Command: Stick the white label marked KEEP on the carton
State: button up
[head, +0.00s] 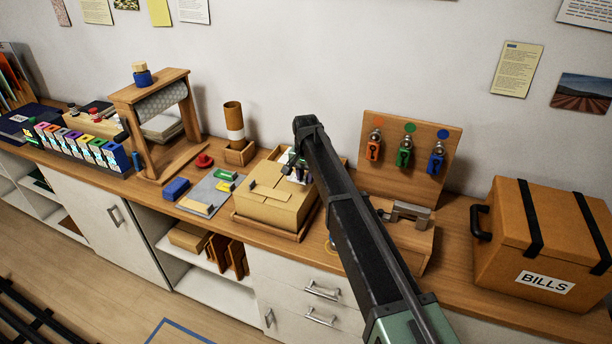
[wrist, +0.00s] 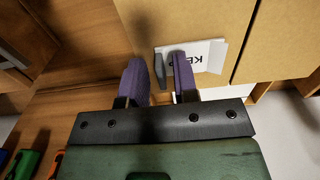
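The carton (head: 272,203) is a tan box in a shallow wooden tray on the counter, and its tan surface (wrist: 285,40) fills the upper right of the wrist view. The white label (wrist: 212,50) shows KEEP, partly covered by one finger. In the head view my gripper (head: 297,172) is over the carton's back right part, mostly hidden by my arm.
A key board (head: 408,150) with several coloured tags stands behind at right. An orange BILLS box (head: 540,245) is at far right.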

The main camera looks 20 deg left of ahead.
jog(key=shift+o, duration=0.5)
jog(key=shift+r, duration=0.1)
notch_tip(320, 180, up, 11)
jog(key=p, duration=1.1)
jog(key=shift+f, duration=0.25)
